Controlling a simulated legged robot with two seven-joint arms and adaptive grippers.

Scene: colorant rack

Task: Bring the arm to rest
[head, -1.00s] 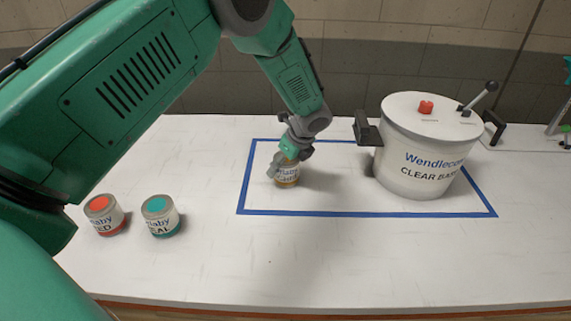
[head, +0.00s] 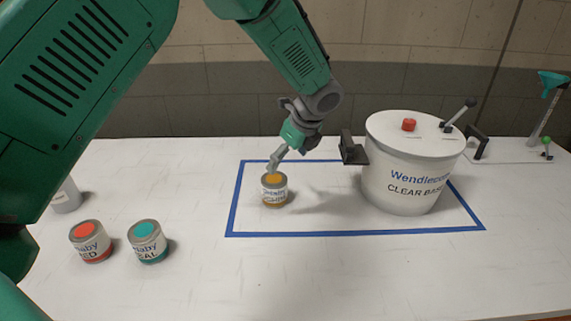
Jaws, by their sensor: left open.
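My left arm comes in from the left in the head view. Its gripper (head: 284,153) is open and empty, just above a small can with an ochre lid (head: 273,190). The can stands upright inside the blue taped rectangle (head: 238,205) on the white table. A small gap seems to lie between the fingers and the lid, though one fingertip overlaps the can's far rim in the picture. My right gripper is not in view.
A large white Clear Base tub (head: 405,185) stands in the rectangle's right part. A red can (head: 90,243) and a teal can (head: 148,243) stand at left, with a pale container (head: 66,197) behind. A stand with a teal funnel (head: 551,80) is at back right. The front table is clear.

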